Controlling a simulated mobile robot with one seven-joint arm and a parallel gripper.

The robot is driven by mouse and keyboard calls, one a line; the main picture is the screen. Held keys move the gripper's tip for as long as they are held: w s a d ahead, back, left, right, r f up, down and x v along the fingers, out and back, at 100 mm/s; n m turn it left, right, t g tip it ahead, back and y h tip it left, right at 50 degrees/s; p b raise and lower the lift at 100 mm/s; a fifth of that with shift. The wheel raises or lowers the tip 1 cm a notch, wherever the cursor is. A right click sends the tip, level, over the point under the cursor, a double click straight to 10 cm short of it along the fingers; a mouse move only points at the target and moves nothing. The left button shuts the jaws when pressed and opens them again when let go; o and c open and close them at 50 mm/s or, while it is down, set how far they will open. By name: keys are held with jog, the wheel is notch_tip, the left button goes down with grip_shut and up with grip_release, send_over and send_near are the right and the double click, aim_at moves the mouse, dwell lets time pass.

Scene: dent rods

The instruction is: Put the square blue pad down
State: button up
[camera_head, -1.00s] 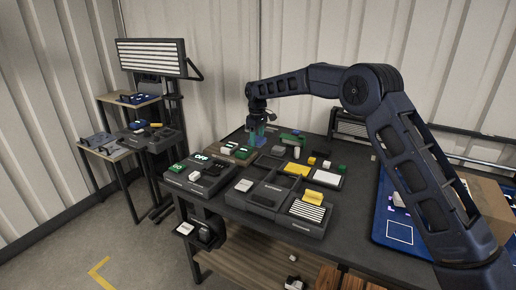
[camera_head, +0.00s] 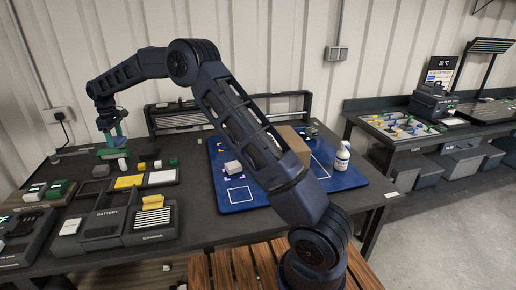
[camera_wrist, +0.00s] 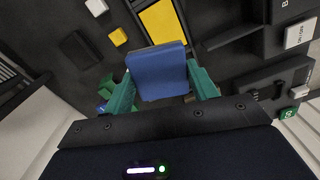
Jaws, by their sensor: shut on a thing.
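The square blue pad (camera_wrist: 159,70) is in the wrist view, held between the two green fingers of my gripper (camera_wrist: 163,88). The gripper is shut on it, with a finger at its left and right sides. In the head view my gripper (camera_head: 115,139) is over the back left of the dark table, near a green block. The pad cannot be made out clearly in the head view. The dark table surface shows below the pad in the wrist view.
A yellow pad (camera_head: 129,182) and a white pad (camera_head: 161,176) lie in dark trays. A battery tray (camera_head: 102,222) is nearer the front.

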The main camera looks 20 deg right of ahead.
jog(key=w+d+m, duration=0.2)
jog(key=w+d, duration=0.5)
jog(key=d, duration=0.6)
jog(key=w+d+m, duration=0.2)
jog(key=w+d, duration=0.4)
jog(key=d, duration=0.7)
jog(key=w+d+r+m, duration=0.1)
jog(key=w+d+m, duration=0.1)
jog(key=d, duration=1.1)
jog(key=w+d+m, duration=0.2)
jog(key=d, duration=1.1)
jog(key=m, duration=0.7)
send_over(324, 151)
jog(key=f, duration=1.9)
jog(key=shift+s+a, duration=0.1)
jog(key=shift+s, duration=0.1)
jog(key=shift+f, duration=0.15)
